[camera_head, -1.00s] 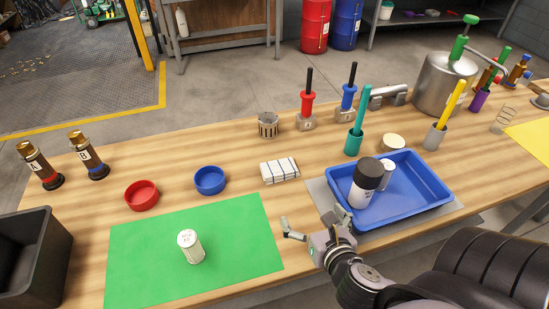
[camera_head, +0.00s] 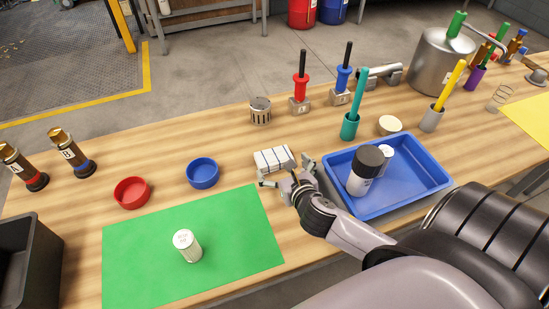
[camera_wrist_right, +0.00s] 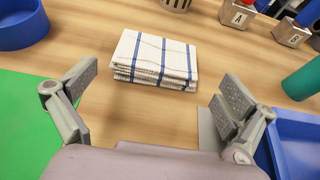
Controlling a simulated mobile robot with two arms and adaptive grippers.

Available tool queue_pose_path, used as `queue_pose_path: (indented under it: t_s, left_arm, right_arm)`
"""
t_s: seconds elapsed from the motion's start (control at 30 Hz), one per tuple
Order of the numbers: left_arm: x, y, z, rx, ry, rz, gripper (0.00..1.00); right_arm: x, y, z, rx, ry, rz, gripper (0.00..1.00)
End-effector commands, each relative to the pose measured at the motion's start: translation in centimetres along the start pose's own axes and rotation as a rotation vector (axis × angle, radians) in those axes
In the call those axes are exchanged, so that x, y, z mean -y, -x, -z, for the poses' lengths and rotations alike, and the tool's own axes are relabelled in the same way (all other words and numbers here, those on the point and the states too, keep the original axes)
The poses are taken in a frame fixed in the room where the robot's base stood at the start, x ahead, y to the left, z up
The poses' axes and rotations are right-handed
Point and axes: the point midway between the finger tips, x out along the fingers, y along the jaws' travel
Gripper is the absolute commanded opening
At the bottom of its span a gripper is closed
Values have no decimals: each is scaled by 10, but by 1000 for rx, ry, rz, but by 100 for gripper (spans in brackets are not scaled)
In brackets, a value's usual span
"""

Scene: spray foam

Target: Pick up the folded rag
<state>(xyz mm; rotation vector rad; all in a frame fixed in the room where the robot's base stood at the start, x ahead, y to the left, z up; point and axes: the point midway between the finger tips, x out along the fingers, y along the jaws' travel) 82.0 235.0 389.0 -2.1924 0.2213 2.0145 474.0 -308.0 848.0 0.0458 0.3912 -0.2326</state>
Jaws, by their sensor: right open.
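The folded rag (camera_head: 273,159) is white with dark blue stripes and lies flat on the wooden table, between the green mat and the blue tray. My right gripper (camera_head: 288,174) is open and empty, close to the near side of the rag. In the right wrist view the fingers of the right gripper (camera_wrist_right: 158,88) are spread wide, with bare table between them and the rag apart from them. My left gripper is not in view.
The blue tray (camera_head: 437,181) with a black-capped bottle (camera_head: 362,172) stands right of the gripper. The green mat (camera_head: 140,252) with a white can (camera_head: 187,246) lies to the left. A blue dish (camera_head: 203,173), a slotted metal cup (camera_head: 260,111) and a teal holder (camera_head: 350,126) surround the rag.

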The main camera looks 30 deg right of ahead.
Motion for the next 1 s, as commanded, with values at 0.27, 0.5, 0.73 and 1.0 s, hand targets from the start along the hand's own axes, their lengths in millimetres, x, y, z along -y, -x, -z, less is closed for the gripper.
queue_pose_path:
  t_s: [0.27, 0.5, 0.73, 1.0]
  left_arm:
    - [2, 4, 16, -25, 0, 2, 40]
    - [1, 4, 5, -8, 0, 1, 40]
    - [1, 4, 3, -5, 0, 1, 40]
    - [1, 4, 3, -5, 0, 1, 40]
  right_arm:
    - [-1, -29, -3, 1, -3, 2, 100]
    - [-1, -54, -2, 1, -1, 1, 100]
    - [-1, -55, -1, 0, -1, 0, 99]
    - [-1, -55, -1, 0, 0, 0, 81]
